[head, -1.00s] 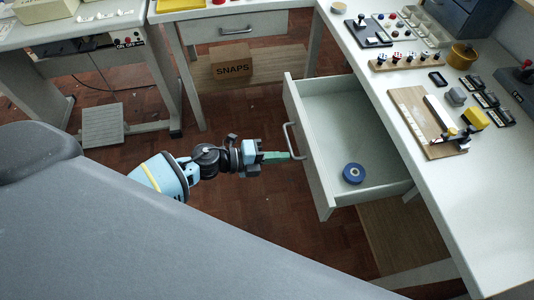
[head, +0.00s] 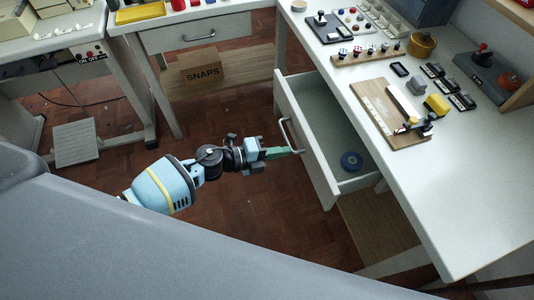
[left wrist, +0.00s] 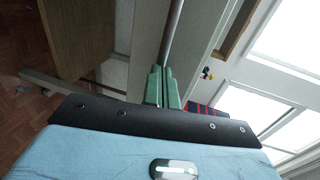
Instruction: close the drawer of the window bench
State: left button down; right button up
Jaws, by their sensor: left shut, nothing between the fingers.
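The drawer (head: 307,150) of the window bench (head: 440,185) is partly open, its grey front facing left. The bar handle (head: 287,133) is on the drawer front. My left gripper (head: 290,151) is shut, its green fingertips at the handle's lower part and close to the drawer front. In the left wrist view the shut green fingers (left wrist: 162,88) point at the grey handle bar (left wrist: 172,35); I cannot tell whether they touch it. My right gripper is not in view.
A cardboard box marked SNAPS (head: 201,69) sits on a low shelf under the back table.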

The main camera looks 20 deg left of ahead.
aim_at(305, 143)
pick_arm(q)
jog(key=x, duration=0.4)
jog(key=r+b+x, duration=0.1)
jog(key=x, duration=0.3)
jog(key=r+x, duration=0.1)
jog(key=x, duration=0.3)
jog(key=shift+w+d+r+b, duration=0.1)
jog(key=shift+w+d+b, duration=0.05)
jog(key=shift+d+b, duration=0.35)
jog(key=shift+w+d, duration=0.35)
jog(key=shift+d, duration=0.2)
jog(key=shift+d+r, duration=0.1)
jog(key=shift+r, duration=0.1)
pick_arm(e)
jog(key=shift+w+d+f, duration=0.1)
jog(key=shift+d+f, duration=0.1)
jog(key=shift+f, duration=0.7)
pick_arm(q)
jog(key=shift+r, duration=0.15)
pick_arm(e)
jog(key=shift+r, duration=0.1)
